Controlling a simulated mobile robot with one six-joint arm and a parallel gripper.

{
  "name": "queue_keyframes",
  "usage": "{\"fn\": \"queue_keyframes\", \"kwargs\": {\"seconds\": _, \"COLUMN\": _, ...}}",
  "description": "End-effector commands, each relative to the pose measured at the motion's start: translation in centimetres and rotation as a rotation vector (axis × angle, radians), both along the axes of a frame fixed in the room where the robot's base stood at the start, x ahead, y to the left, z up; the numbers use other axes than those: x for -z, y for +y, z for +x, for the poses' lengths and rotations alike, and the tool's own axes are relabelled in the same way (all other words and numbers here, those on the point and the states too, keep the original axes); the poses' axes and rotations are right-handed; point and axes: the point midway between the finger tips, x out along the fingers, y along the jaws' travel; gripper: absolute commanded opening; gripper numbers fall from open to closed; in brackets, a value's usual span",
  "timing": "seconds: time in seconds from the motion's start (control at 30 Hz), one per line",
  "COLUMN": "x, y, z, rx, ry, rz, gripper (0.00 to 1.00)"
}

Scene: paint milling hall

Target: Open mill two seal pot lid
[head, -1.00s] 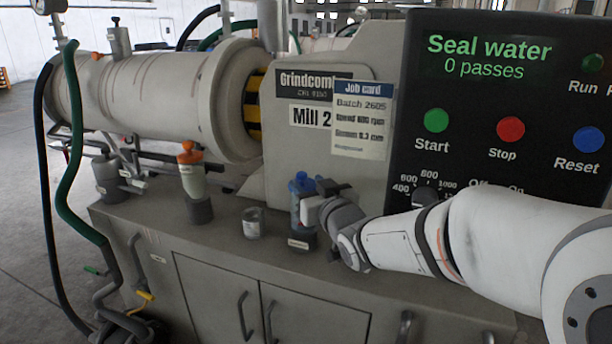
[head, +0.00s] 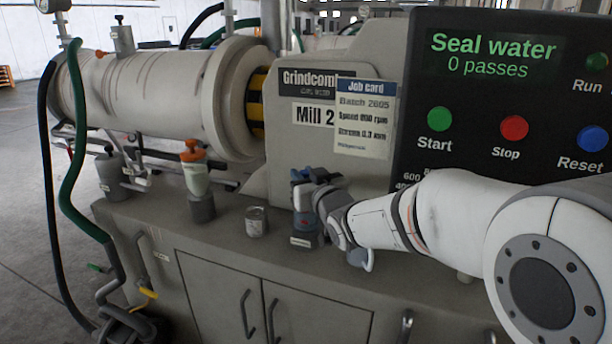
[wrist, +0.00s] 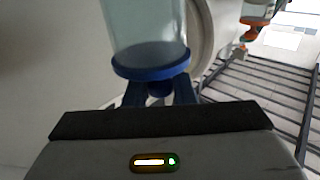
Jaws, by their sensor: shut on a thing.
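My gripper (head: 306,190) is shut on the blue cap end of a clear bottle at the front of the mill. In the wrist view the bottle's blue cap (wrist: 150,64) sits at the fingers, and its clear body (wrist: 146,28) runs out of the top of the frame. A dark holder (head: 304,240) is directly below; I cannot tell whether the bottle still rests in it. Small grey pots with dark knobs stand on top of the mill barrel (head: 122,40) and at the cabinet's left end (head: 110,172). No readable label shows which is the seal pot.
An orange-capped bottle (head: 195,172) stands in a holder left of a small tin (head: 255,222) on the cabinet top. The Mill 2 housing (head: 285,155) rises behind, with the control panel (head: 500,100) at right. Hoses (head: 72,150) hang at left.

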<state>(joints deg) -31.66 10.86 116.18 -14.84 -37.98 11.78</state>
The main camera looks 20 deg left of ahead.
Motion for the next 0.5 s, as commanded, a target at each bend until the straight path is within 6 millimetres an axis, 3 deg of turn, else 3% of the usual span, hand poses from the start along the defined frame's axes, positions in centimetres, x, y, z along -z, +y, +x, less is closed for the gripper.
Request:
{"fn": "queue_keyframes", "kwargs": {"seconds": 0.17, "x": 0.0, "y": 0.0, "z": 0.0, "rx": 0.000, "ry": 0.000, "rz": 0.000, "gripper": 0.00}}
{"fn": "queue_keyframes", "kwargs": {"seconds": 0.5, "x": -1.3, "y": 0.0, "z": 0.5, "rx": -0.001, "ry": 0.112, "rz": 0.008, "gripper": 0.00}}
